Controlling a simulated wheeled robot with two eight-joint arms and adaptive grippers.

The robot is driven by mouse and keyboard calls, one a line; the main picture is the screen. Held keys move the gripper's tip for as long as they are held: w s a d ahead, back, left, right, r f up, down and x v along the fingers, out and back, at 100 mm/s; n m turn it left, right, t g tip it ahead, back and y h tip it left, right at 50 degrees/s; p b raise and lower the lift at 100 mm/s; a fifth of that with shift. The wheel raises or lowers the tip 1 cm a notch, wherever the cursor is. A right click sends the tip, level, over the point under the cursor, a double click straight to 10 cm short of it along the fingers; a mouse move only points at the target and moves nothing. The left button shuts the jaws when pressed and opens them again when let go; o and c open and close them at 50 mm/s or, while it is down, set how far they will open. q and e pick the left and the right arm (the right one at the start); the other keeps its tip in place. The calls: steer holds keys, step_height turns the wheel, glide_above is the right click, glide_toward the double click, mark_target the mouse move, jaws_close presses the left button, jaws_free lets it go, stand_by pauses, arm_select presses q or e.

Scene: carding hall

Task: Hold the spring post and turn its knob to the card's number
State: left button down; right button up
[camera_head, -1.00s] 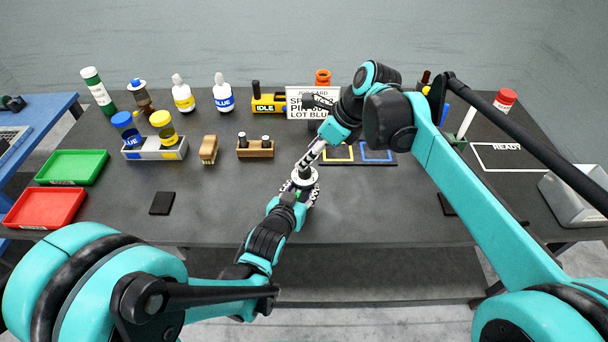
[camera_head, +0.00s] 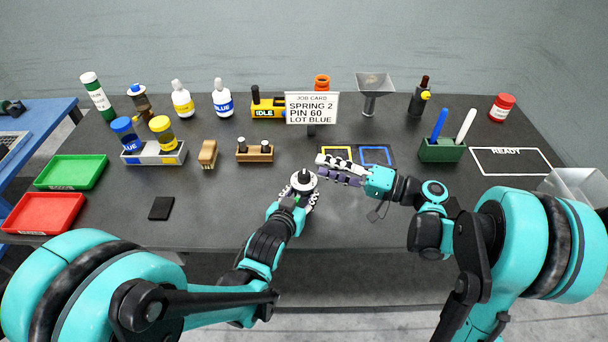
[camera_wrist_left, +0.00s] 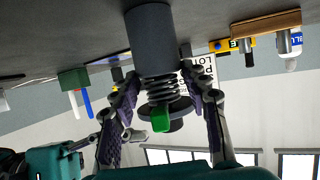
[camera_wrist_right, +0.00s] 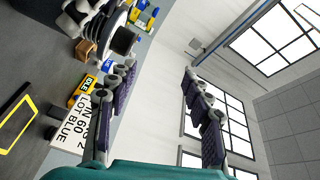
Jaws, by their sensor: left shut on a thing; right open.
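The spring post (camera_head: 304,178) stands on the table in front of the job card. In the left wrist view it is a dark grey cylinder (camera_wrist_left: 152,40) with a coil spring (camera_wrist_left: 163,88) and a knob bearing a green mark (camera_wrist_left: 161,118). My left gripper (camera_wrist_left: 158,84) is shut on the post, a finger on each side. My right gripper (camera_head: 323,168) is open and empty, its fingers just right of the post in the head view. The job card (camera_head: 312,106) reads SPRING 2, PIN 60, LOT BLUE. The knob's scale is not readable.
A yellow frame (camera_head: 337,149) and a blue frame (camera_head: 375,148) lie behind my right gripper. A green holder (camera_head: 442,152) with two pens stands further right. A small wooden block with pins (camera_head: 254,150) is left of the post. The front right table area is clear.

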mark_target(310, 177)
steer(key=s+d+f+n+g, duration=0.15)
steer(key=d+f+n, duration=0.35)
steer(key=n, duration=1)
steer(key=shift+y, duration=0.3)
steer(key=x, duration=1.1)
steer(key=shift+w+a+f, duration=0.1)
steer(key=shift+w+a, duration=0.1)
steer(key=shift+w, duration=0.05)
jaws_close()
